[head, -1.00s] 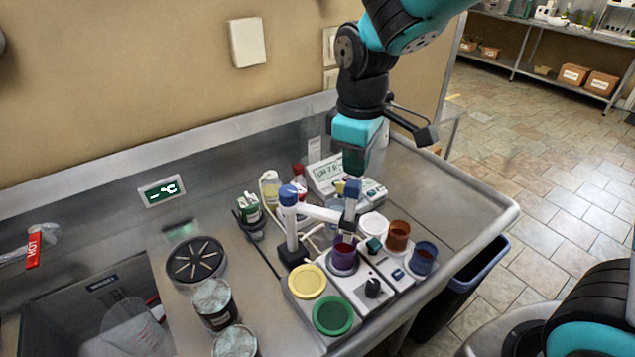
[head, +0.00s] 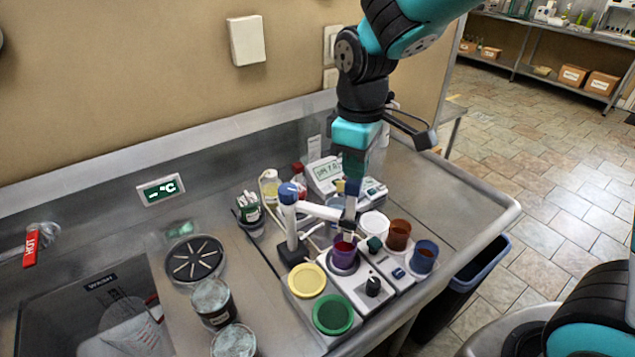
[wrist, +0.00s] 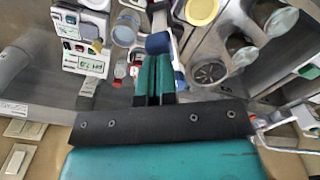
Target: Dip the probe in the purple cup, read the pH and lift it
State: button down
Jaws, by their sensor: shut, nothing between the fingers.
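The purple cup (head: 344,256) stands in the white station on the counter. The probe (head: 350,212) hangs upright from the white swing arm (head: 320,211) of a blue-capped stand (head: 288,196). Its lower end is over or in the purple cup; I cannot tell how deep. My gripper (head: 352,184) points down with its fingers shut and empty, right at the probe's top, partly covering it. In the wrist view my gripper (wrist: 155,72) is just by the blue cap (wrist: 159,42). The pH meter (head: 330,174) behind shows what looks like pH 7.0.
Yellow (head: 307,281) and green (head: 333,313) discs, a white cup (head: 374,224), a brown cup (head: 398,235) and a blue cup (head: 422,257) surround the purple cup. Jars (head: 213,303) stand left, near the sink (head: 95,310). The counter's right end is clear.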

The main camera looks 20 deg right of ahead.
aim_at(354, 181)
jog(key=shift+f+b, duration=2.1)
jog(key=shift+f, duration=1.15)
jog(key=shift+r, duration=0.15)
jog(key=shift+r+p, duration=2.3)
jog(key=shift+r, duration=0.1)
dwell(2.2)
